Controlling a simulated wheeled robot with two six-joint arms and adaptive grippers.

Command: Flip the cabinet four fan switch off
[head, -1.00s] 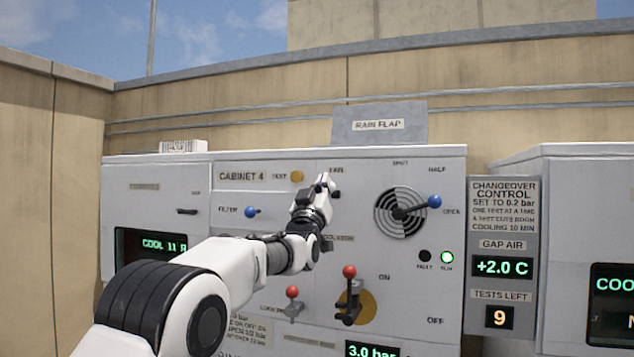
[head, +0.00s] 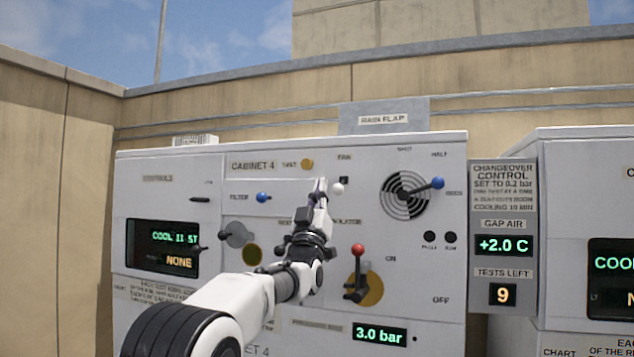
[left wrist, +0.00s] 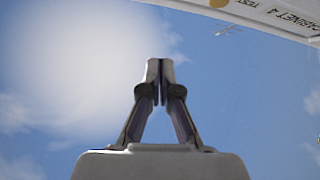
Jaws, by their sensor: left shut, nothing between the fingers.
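The cabinet 4 panel (head: 290,180) fills the middle of the head view. Its fan switch (head: 338,188), a white-tipped lever below the FAN label, shows just right of my left gripper (head: 321,186). The white tip sits low against its dark slot. My left gripper is shut and empty, its fingertips pointing up beside the switch; I cannot tell whether they touch it. In the left wrist view the closed fingers (left wrist: 160,72) stand against sky, with a strip of the panel at the top right. Both small status lamps (head: 440,237) are dark. My right gripper is not in view.
A blue filter lever (head: 263,197) is left of my gripper. A blue-knobbed lever on a round vent (head: 436,184) is to the right, and a red-knobbed lever (head: 358,250) is below right. The changeover control panel (head: 504,190) stands farther right.

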